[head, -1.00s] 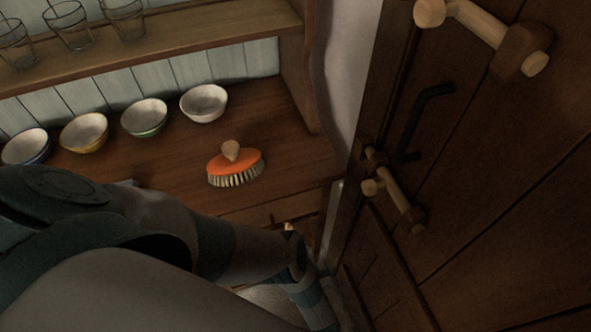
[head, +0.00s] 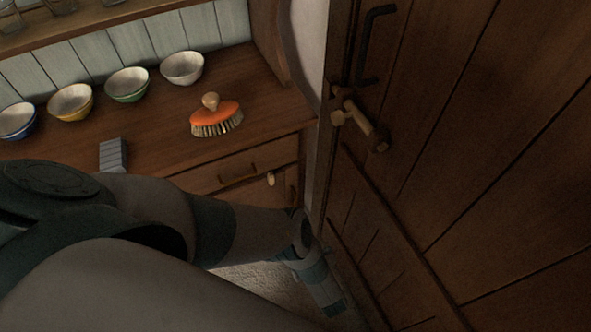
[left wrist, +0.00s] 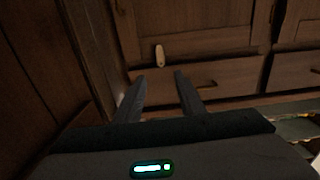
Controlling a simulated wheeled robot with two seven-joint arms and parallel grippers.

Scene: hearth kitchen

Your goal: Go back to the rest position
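My left arm comes in from the left in the head view and reaches across in front of the dresser, bent down at the wrist near the dark wooden door. Its hand is low, over the floor at the bottom of the picture. In the left wrist view my left gripper (left wrist: 161,75) has its two fingers apart with nothing between them. It faces a wooden cupboard door with a pale knob (left wrist: 159,55) and a drawer (left wrist: 225,82) below, apart from both as far as I can tell. My right gripper is in neither view.
The dresser top (head: 180,135) holds several bowls, among them a green one (head: 127,85), an orange brush (head: 216,116) and a grey ribbed block (head: 113,154). A dark door (head: 470,150) with a wooden latch (head: 360,120) stands close on the right. Pale floor (head: 255,285) shows below.

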